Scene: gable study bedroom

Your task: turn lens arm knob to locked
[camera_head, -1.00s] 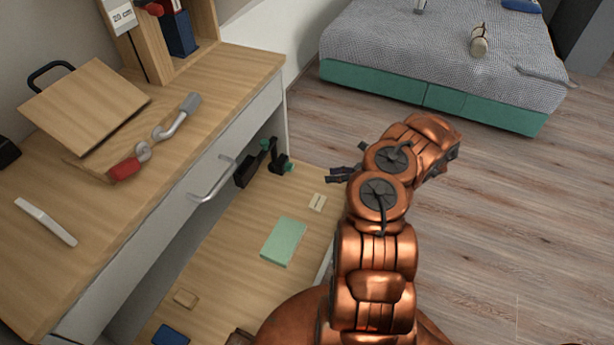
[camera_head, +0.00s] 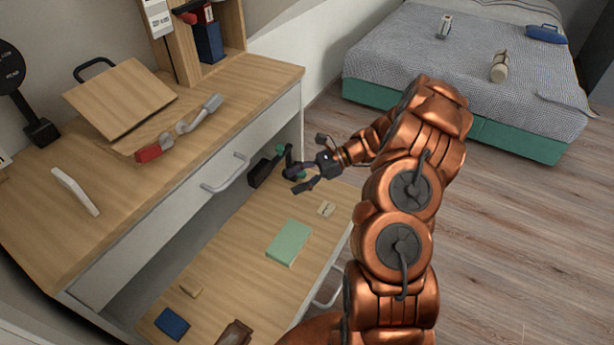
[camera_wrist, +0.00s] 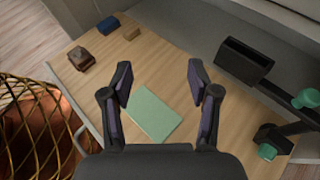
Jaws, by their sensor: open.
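The lens arm (camera_head: 264,170) is a black device with a dark box-like head and green knobs, at the back of the low wooden surface under the desk. In the wrist view its black head (camera_wrist: 243,62) is at the upper right. One green knob (camera_wrist: 306,98) is at the right edge and another green knob (camera_wrist: 267,151) is lower. I cannot tell which knob locks it or its setting. My gripper (camera_head: 295,180) is open and empty in front of the lens arm, partly covering it in the head view. In the wrist view the gripper (camera_wrist: 158,82) has the knobs off to its right.
A green book (camera_head: 289,243) lies on the low surface (camera_head: 245,265), with a blue item (camera_head: 172,323) and a small wooden block (camera_head: 191,288) nearer. The desk drawer handle (camera_head: 227,176) juts out above. The bed (camera_head: 455,75) stands behind; the floor at right is clear.

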